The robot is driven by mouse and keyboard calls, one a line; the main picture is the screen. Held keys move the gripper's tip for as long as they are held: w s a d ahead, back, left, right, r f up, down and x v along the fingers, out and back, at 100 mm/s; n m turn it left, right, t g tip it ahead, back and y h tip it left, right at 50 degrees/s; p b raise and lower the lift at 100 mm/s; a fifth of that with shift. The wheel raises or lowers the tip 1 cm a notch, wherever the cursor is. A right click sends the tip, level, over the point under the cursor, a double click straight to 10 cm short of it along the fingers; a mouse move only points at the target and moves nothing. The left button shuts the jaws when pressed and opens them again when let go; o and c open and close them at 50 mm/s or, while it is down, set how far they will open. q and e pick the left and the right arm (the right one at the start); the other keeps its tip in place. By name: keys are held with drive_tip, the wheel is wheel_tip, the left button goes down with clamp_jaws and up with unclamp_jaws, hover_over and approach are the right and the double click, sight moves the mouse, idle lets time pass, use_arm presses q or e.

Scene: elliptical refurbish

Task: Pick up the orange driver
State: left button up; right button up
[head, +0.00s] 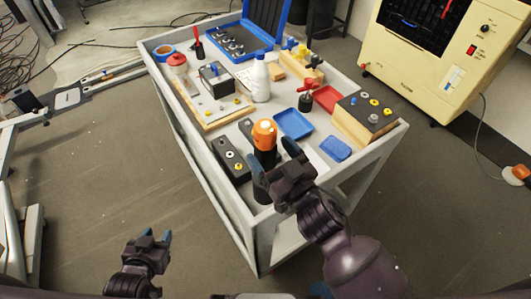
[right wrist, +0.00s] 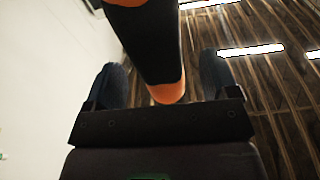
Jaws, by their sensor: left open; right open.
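The orange driver (head: 264,135) has an orange top and a black body, and stands upright near the front corner of the grey cart. My right gripper (head: 274,162) is open at the driver, with its blue-tipped fingers to either side of the black body in the head view. In the right wrist view the driver's black body (right wrist: 155,45) with orange ends lies between the two open fingers of my right gripper (right wrist: 160,85). I cannot tell whether the fingers touch it. My left gripper (head: 153,237) is open and empty, low over the floor left of the cart.
A yellow machine (head: 427,52) stands at the right.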

drive_tip(key=shift+x, duration=1.25)
drive_tip(key=shift+c, duration=0.4)
drive_tip(key=c, duration=1.2)
drive_tip(key=shift+c, duration=0.2)
